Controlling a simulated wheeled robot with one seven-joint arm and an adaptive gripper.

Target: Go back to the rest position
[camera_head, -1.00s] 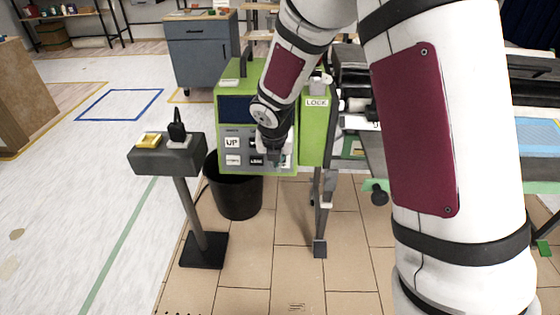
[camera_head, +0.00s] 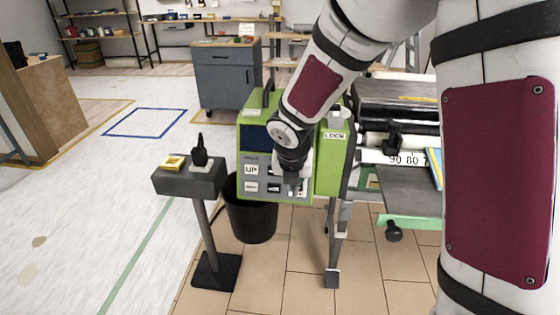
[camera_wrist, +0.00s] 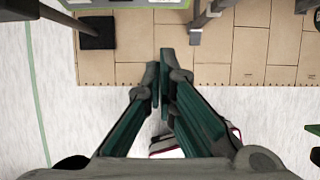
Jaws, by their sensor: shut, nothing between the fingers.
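My gripper (camera_head: 292,188) is in front of the green control box (camera_head: 331,165) of the wallpaper paster in the head view. The arm partly covers the box's front panel with its UP button (camera_head: 251,170). In the wrist view my gripper (camera_wrist: 160,82) points over the wooden floor, its dark green fingers together and empty. I cannot tell from the head view how far the gripper is from the panel.
A grey stand (camera_head: 190,181) with a yellow item (camera_head: 173,162) and a black-handled item (camera_head: 199,153) stands left of the paster. A black bin (camera_head: 251,215) is behind it. The paster's table (camera_head: 408,190) extends right. White floor (camera_head: 75,210) at left is open.

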